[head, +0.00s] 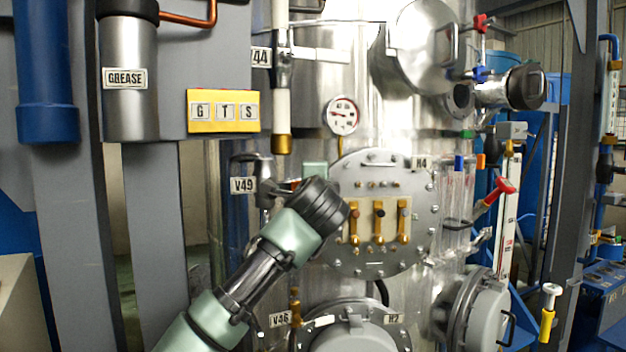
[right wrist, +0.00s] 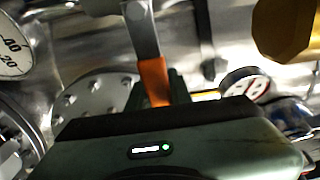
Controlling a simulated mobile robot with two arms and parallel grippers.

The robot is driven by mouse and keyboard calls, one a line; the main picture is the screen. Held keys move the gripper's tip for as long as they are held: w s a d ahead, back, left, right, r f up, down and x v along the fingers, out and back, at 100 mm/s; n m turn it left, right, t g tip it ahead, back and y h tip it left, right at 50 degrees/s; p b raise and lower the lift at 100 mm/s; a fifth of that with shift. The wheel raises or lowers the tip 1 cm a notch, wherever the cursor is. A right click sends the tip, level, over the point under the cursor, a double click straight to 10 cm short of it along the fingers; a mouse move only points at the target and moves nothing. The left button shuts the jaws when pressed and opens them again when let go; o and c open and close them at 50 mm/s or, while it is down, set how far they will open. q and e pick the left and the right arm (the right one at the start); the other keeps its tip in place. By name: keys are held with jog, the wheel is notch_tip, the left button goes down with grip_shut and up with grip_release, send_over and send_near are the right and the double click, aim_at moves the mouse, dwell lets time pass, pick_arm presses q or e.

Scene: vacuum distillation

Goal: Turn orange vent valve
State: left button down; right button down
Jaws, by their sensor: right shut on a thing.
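The orange vent valve handle (right wrist: 152,78) shows in the right wrist view, at the end of a flat grey metal lever (right wrist: 141,25). My right gripper (right wrist: 158,98) is shut on the orange handle, with its dark fingers on either side of it. In the head view, my arm (head: 270,260) reaches up from the bottom to the tank beside the V49 label (head: 243,185). A small orange part (head: 291,184) shows there, but the wrist hides most of the grip. My left gripper is not in view.
A round gauge (head: 342,115) sits above the wrist, and a bolted flange (head: 378,250) with brass fittings is to its right. A vertical pipe (head: 282,110) and a yellow GTS plate (head: 222,111) are above left. A grey post (head: 155,220) stands left.

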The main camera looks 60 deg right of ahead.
jog(key=shift+f, duration=0.1)
jog(key=c, duration=1.3)
grip_release()
jog(key=shift+w, duration=0.2)
jog(key=b+v, duration=0.3)
jog(key=v, duration=0.4)
jog(key=shift+s+a, duration=0.25)
jog(key=shift+f, duration=0.1)
